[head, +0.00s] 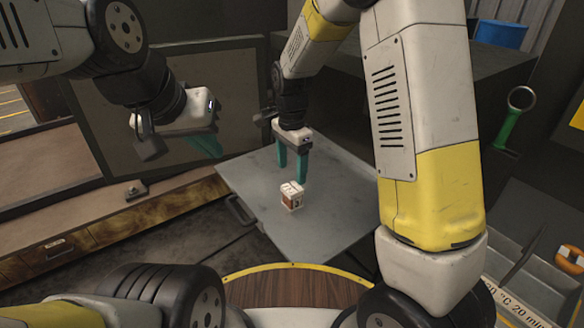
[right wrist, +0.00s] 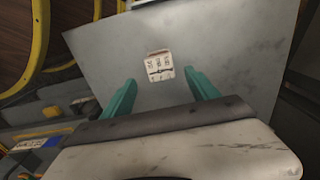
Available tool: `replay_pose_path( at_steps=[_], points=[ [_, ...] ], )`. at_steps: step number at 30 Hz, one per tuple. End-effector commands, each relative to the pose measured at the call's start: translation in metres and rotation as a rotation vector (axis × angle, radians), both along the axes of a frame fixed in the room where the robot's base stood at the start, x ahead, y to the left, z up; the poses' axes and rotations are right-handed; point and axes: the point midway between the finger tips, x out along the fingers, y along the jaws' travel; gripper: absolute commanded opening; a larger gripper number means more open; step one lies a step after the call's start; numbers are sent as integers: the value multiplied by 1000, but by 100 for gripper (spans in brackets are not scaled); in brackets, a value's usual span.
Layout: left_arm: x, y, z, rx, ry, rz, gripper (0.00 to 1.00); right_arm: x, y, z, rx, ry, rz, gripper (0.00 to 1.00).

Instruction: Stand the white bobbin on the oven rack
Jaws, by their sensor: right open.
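A small white block-like piece with a brown band around its middle, which looks like the white bobbin (head: 291,195), sits on a flat grey panel (head: 325,235). It also shows in the right wrist view (right wrist: 160,66), where its white face carries dark markings. My right gripper (head: 291,177) points down just behind and above it, with its teal fingers apart and empty. In the right wrist view the right gripper (right wrist: 161,80) has its fingertips to either side, short of the bobbin. My left gripper (head: 207,147) hangs at the left, clear of the panel; its finger gap is unclear. I cannot tell whether the grey panel is the oven rack.
A dark box-like cabinet (head: 345,110) stands behind the panel. A wooden bench (head: 130,210) is at the left. A green-handled tool with a ring (head: 510,125) and a blue bin (head: 500,33) are at the right. The panel around the bobbin is bare.

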Motion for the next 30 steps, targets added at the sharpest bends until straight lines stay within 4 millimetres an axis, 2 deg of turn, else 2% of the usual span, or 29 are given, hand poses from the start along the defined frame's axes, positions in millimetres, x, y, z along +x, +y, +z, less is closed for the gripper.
replay_pose_path(
  at_steps=[7, 11, 15, 21, 25, 30],
  points=[
    [0, 0, 0, 0, 0, 0, 0, -4, -8, 28, 21, -14, 27, 69],
    [0, 0, 0, 0, 0, 0, 0, -18, -31, 65, 80, -68, 128, 69],
    [0, 0, 0, 0, 0, 0, 0, -50, -65, 113, 135, -175, 308, 69],
    [0, 0, 0, 0, 0, 0, 0, -107, -108, 162, 124, -361, 578, 69],
    [0, 0, 0, 0, 0, 0, 0, -145, -128, 179, 61, -474, 742, 69],
    [0, 0, 0, 0, 0, 0, 0, -180, -142, 186, -37, -564, 897, 69]
  ],
)
